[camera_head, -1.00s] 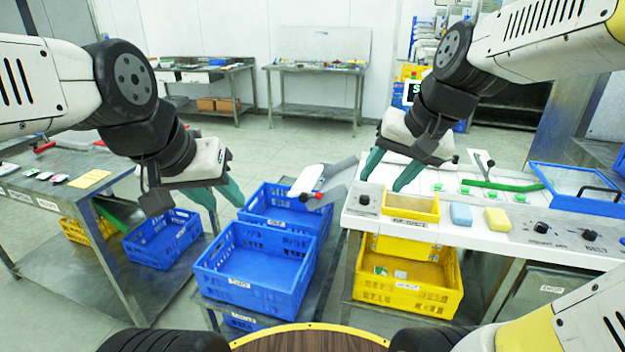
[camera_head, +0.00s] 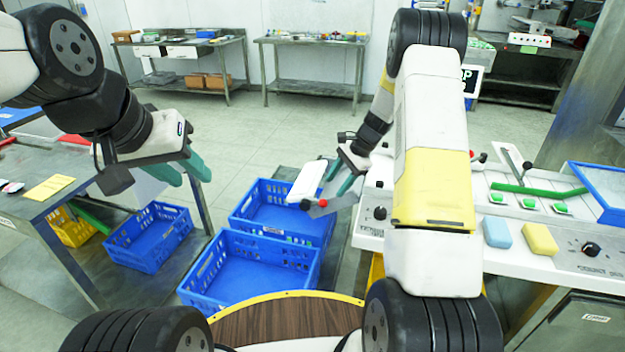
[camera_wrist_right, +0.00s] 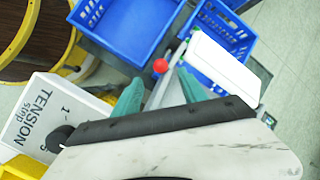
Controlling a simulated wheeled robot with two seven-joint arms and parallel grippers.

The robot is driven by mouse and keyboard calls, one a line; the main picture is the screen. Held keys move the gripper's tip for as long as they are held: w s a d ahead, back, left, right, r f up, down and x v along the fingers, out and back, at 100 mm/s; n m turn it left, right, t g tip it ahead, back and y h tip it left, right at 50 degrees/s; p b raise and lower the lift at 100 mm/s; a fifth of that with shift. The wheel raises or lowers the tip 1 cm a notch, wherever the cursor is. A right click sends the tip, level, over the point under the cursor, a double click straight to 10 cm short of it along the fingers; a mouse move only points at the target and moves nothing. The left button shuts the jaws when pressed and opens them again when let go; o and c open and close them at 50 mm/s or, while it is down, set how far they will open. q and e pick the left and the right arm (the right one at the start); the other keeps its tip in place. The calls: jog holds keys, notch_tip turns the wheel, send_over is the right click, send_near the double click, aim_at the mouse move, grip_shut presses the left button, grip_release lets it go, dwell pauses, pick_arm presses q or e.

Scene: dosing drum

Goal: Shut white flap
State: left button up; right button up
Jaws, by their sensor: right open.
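The white flap (camera_head: 307,182) juts out from the left end of the white machine table, over the far blue crate. A red knob (camera_head: 322,203) sits by its near corner. In the right wrist view the flap (camera_wrist_right: 225,68) lies just beyond the fingers, with the red knob (camera_wrist_right: 160,66) left of it. My right gripper (camera_head: 342,186) is open beside the flap's right side, its teal fingers close to the metal arm there; I cannot tell if they touch. My left gripper (camera_head: 190,178) is open and empty, above and left of the crates.
A near blue crate (camera_head: 190,293) and a far blue crate (camera_head: 236,213) stand below the flap. The machine table holds a blue block (camera_head: 497,233), a yellow block (camera_head: 541,240) and knobs. My right arm covers part of it. The floor behind is clear.

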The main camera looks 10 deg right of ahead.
aim_at(325, 200)
jog(key=x, duration=0.8)
grip_shut()
dwell(1.4)
